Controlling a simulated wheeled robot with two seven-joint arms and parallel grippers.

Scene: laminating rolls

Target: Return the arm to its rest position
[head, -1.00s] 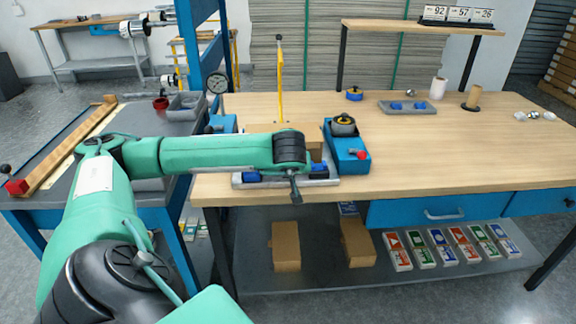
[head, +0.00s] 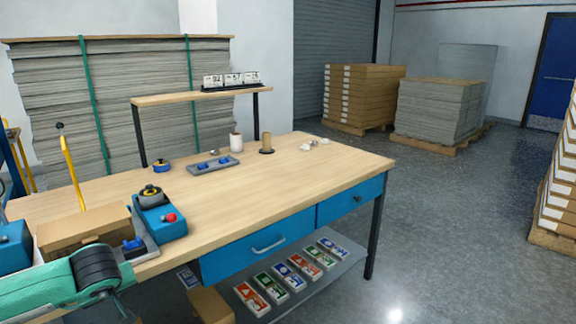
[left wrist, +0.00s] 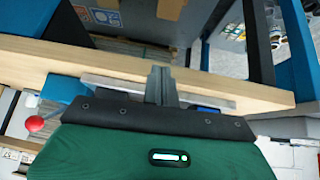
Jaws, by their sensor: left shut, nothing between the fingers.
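My left arm (head: 62,287) comes in at the lower left of the head view, a green link ending in a dark joint at the table's front edge. Its fingertips are not clear there. In the left wrist view my left gripper (left wrist: 161,82) is shut, with nothing between the fingers. It points over the front edge of the wooden table (left wrist: 225,90), with a grey bar and small blue parts beneath it. My right gripper is not in view.
A blue device with a red knob (head: 160,217), a cardboard box (head: 85,232) and a grey tray (head: 213,164) are on the workbench (head: 290,180). Several small boxes lie on the lower shelf.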

